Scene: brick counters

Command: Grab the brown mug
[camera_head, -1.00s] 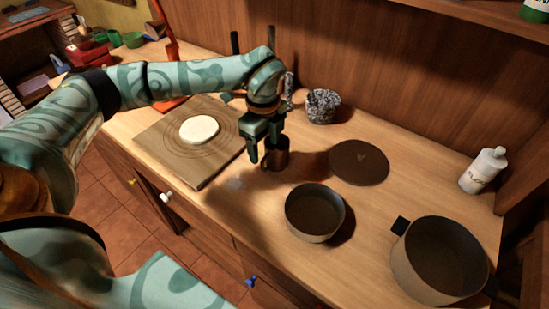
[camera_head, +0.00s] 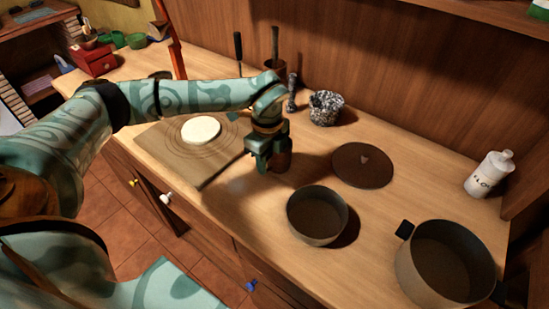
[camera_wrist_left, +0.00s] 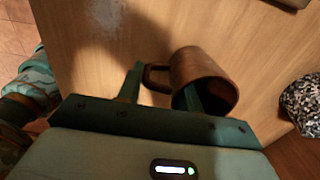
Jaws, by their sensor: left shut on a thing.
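The brown mug (camera_head: 283,160) is on the wooden counter, partly hidden behind my left gripper (camera_head: 263,168) in the head view. In the left wrist view the mug (camera_wrist_left: 205,70) shows its handle pointing left and its opening facing the gripper. My left gripper (camera_wrist_left: 165,80) is shut on the mug: one finger is inside the opening and the other is outside, beside the handle. I cannot tell whether the mug's base touches the counter. My right gripper is not in view.
A cutting board (camera_head: 165,150) with pale dough (camera_head: 201,129) lies left. A round dark lid (camera_head: 362,166), a small pot (camera_head: 318,232) and a large pot (camera_head: 402,265) are right. A speckled mortar (camera_head: 326,105) stands behind. A white bottle (camera_head: 490,174) is far right.

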